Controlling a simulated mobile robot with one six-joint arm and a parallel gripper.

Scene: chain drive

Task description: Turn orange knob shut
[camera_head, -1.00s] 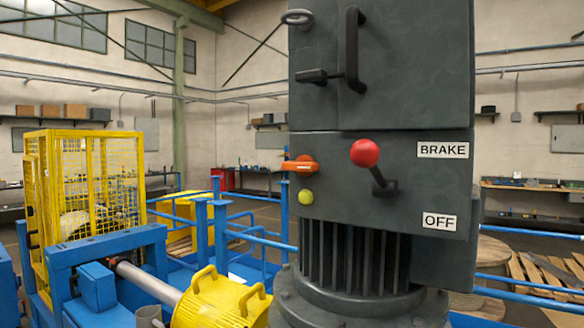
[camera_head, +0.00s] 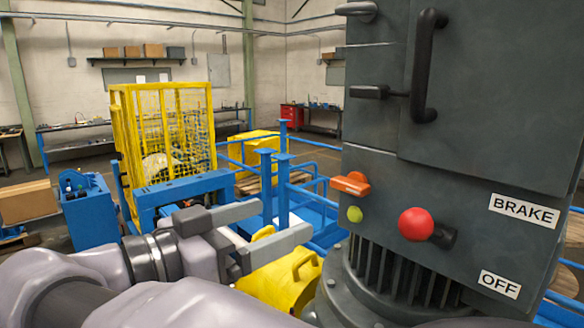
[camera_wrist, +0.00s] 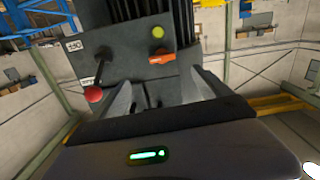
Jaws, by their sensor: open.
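The orange knob (camera_head: 350,184) is a bar-shaped handle on the left part of the dark grey cabinet's front (camera_head: 455,190), above a small yellow-green button (camera_head: 355,214). In the head view it lies roughly sideways. My gripper (camera_head: 285,222) is open and empty, to the left of the knob and apart from it. In the wrist view the orange knob (camera_wrist: 161,58) shows upside down, beyond and between the two open fingertips (camera_wrist: 160,90). A gap remains between the fingers and the cabinet face.
A red ball-ended lever (camera_head: 416,224) sticks out right of the knob, beside the BRAKE and OFF labels. A black door handle (camera_head: 424,65) juts out above. A yellow motor cover (camera_head: 285,285) lies below my gripper. A yellow mesh cage (camera_head: 165,140) stands behind left.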

